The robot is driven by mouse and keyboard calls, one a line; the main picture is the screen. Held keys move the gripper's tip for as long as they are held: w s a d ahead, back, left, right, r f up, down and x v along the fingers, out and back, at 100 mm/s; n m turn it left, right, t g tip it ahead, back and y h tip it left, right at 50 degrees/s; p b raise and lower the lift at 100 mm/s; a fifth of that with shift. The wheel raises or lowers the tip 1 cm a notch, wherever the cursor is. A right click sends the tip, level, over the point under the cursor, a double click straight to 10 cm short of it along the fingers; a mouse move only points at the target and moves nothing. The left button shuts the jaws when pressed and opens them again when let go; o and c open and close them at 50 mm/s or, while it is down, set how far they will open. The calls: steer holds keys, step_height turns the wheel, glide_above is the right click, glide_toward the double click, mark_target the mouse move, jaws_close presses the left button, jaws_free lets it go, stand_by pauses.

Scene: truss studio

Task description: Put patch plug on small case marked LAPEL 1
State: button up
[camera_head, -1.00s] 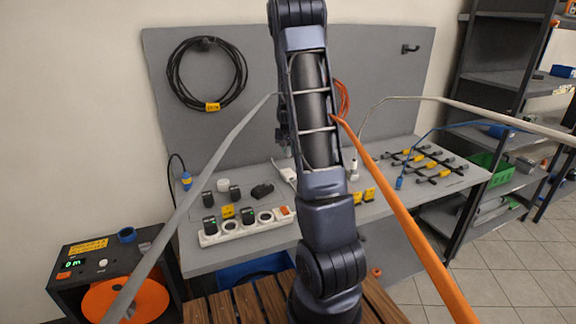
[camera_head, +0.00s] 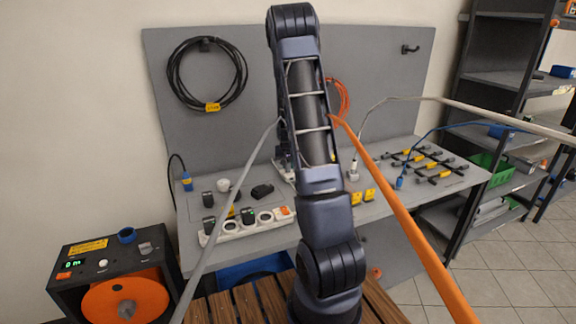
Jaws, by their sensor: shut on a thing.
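My arm fills the middle of the head view, and my gripper is hidden behind it. No LAPEL 1 marking is readable. A pale plug (camera_head: 353,173) on a grey cable stands right of my arm, and a blue plug (camera_head: 400,182) stands farther right. I cannot tell which plug is the patch plug.
A white power strip (camera_head: 230,236) lies along the bench's left front. An orange cable (camera_head: 392,194) and a grey cable (camera_head: 228,170) stretch across the foreground. A reel box (camera_head: 85,250) stands lower left. Dark racks with yellow labels (camera_head: 433,166) lie at the bench's right.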

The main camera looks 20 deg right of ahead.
steer(key=shift+f, duration=0.15)
steer(key=o, duration=1)
steer(key=v, duration=1.2)
steer(key=s+a+r+n+y, duration=0.1)
steer(key=s+a+r, duration=0.4)
steer(key=s+r, duration=0.3)
steer(key=s+a+r+n+y, duration=0.1)
steer(key=s+a+r, duration=0.3)
steer(key=s+r, duration=0.4)
steer(key=s+a+n, duration=0.1)
steer(key=s+a, duration=0.1)
steer(key=s, duration=0.5)
steer(key=s+a+r, duration=0.1)
steer(key=s, duration=0.5)
steer(key=s+a+r+n, duration=0.1)
steer(key=s+a, duration=0.1)
steer(key=s, duration=0.5)
steer(key=shift+s+a+n+t, duration=0.3)
steer(key=shift+s+a, duration=0.05)
